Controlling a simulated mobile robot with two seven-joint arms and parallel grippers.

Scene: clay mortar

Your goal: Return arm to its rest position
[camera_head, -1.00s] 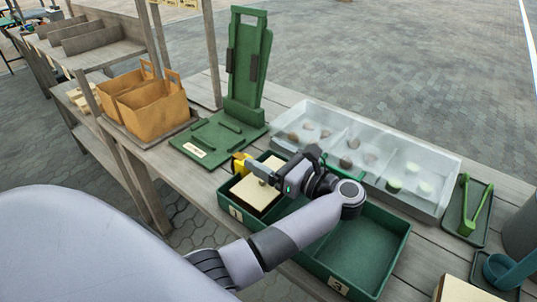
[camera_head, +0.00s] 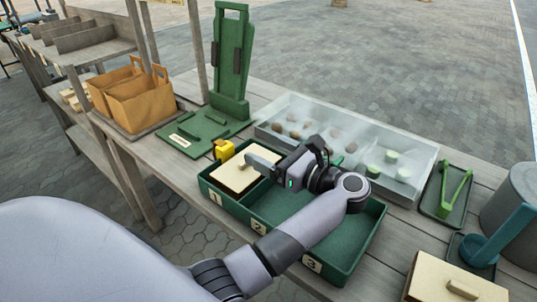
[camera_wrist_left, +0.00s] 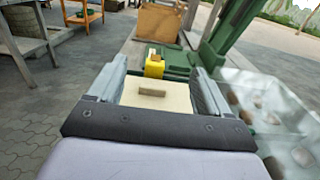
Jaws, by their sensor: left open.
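My left gripper (camera_head: 262,163) is open above the left end of a green tray (camera_head: 280,203) with numbered compartments. A cream lid with a small wooden handle (camera_head: 232,178) lies over compartment 1, just left of and below the fingers. In the left wrist view the cream lid (camera_wrist_left: 160,100) shows between the two spread fingers, its handle between them; nothing is seen gripped. A yellow block (camera_head: 223,149) sits at the tray's back left corner and also shows in the left wrist view (camera_wrist_left: 154,66). My right gripper is not in view.
A clear divided bin (camera_head: 415,155) with brown and green pieces stands behind the tray. Green tongs (camera_head: 455,187), a grey pot (camera_head: 512,200) and another cream lid (camera_head: 440,280) are at the right.

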